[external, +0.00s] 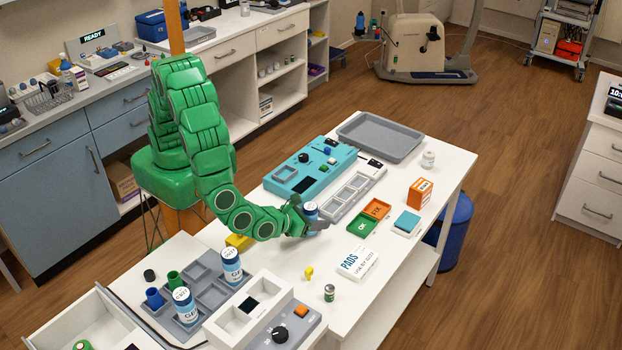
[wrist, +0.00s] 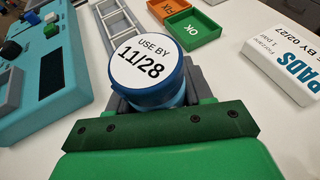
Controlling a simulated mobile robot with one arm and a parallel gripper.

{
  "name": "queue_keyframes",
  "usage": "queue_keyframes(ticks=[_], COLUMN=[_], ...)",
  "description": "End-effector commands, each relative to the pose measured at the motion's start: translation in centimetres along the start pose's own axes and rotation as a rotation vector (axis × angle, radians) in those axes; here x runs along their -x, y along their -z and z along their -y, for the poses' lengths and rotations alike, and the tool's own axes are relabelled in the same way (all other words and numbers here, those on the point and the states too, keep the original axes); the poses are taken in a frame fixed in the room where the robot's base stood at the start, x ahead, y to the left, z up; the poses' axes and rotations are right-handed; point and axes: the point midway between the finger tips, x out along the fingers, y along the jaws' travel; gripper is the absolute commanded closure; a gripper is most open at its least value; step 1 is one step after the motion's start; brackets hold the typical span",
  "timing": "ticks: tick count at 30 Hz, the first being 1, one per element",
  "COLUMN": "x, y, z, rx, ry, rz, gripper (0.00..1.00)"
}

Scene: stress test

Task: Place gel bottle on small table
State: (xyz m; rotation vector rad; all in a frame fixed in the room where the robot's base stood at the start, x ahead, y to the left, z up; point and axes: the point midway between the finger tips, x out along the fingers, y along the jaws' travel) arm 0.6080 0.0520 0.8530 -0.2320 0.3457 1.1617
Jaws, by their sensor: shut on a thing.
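My gripper (external: 314,224) is shut on a gel bottle (external: 311,208), low over the middle of the white table (external: 400,255). In the wrist view the bottle's blue lid (wrist: 177,92) faces the camera, with a white disc reading "USE BY 11/28". The fingers and table hide most of its body. I cannot tell whether its base touches the table. Two similar bottles marked "GEL" stand at the grey compartment tray: one (external: 231,268) at its right, one (external: 185,306) nearer the front.
A teal device (external: 325,158) and grey slotted tray (external: 345,202) lie behind the gripper. Green OK (external: 362,226) and orange FIX (external: 377,208) trays and a PADS box (external: 357,263) are to the right. Bare table lies in front of the gripper, around a small yellow item (external: 309,272).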

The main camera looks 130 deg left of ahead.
Motion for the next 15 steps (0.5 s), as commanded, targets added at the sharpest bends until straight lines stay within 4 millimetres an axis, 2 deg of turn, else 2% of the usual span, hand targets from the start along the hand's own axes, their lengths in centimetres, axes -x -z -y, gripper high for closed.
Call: queue_keyframes(ticks=[4,15], x=[-0.44,-0.57], y=[1.11,1.28], z=[-0.06,-0.05], rx=[-0.003,-0.001], ry=[-0.001,-0.001], rz=[0.000,0.001], gripper=[0.89,0.89])
